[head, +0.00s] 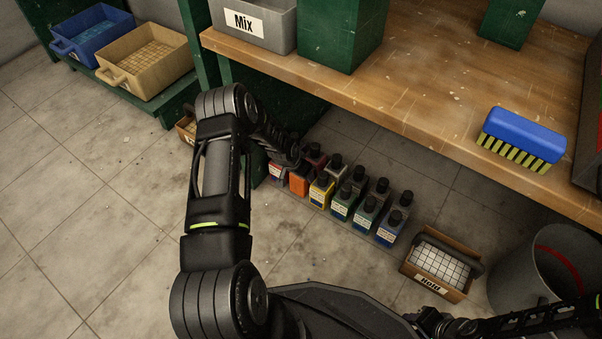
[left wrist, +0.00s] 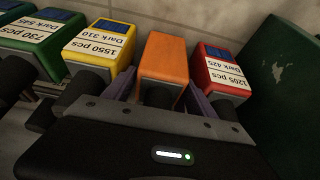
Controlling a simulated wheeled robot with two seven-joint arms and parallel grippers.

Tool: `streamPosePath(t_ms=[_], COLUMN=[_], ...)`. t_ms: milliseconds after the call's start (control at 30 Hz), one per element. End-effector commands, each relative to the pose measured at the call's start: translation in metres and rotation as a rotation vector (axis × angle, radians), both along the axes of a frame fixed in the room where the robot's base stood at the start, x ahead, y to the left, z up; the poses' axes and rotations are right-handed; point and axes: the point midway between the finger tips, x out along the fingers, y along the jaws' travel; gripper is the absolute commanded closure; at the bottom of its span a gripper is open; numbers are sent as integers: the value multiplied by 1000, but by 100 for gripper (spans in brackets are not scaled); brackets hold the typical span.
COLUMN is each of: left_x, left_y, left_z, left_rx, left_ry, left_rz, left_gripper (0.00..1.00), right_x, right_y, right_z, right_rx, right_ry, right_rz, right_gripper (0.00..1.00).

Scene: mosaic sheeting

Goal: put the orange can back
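The orange can (head: 299,182) has a black cap and stands on the floor in the front row of cans, between a red can (head: 277,172) and a yellow can (head: 321,189). In the left wrist view the orange can (left wrist: 164,58) shows a plain orange side with no label. My left gripper (left wrist: 160,92) is open, its two fingers on either side of the orange can's black cap, with small gaps visible. Whether a finger touches the can is hard to tell. In the head view my left arm partly hides the gripper and the can's top.
Neighbouring cans stand close on both sides, with a second row behind. A wooden bench (head: 420,110) overhangs them, bearing a blue brush (head: 524,129) and a grey Mix bin (head: 262,25). A Hold box (head: 424,282) and a grey bucket (head: 515,262) stand right. Left floor is clear.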

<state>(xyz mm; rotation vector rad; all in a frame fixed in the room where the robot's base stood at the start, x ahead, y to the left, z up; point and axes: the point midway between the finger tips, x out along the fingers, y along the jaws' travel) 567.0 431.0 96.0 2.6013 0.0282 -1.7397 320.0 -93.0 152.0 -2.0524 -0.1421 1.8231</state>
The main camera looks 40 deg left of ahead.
Motion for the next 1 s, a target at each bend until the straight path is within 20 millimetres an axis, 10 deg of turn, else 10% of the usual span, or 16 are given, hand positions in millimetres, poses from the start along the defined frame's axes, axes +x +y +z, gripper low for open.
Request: streamPosePath(t_ms=[267,1000], left_x=[-1,-46], left_y=[0,-1], left_z=[9,114], left_rx=[0,0], left_ry=[0,0], left_rz=[0,0], left_gripper=[35,35], right_x=[-1,-9], right_y=[0,3], right_z=[3,49], right_rx=[0,-10], right_ry=[1,5], right_rz=[0,6], right_gripper=[64,64])
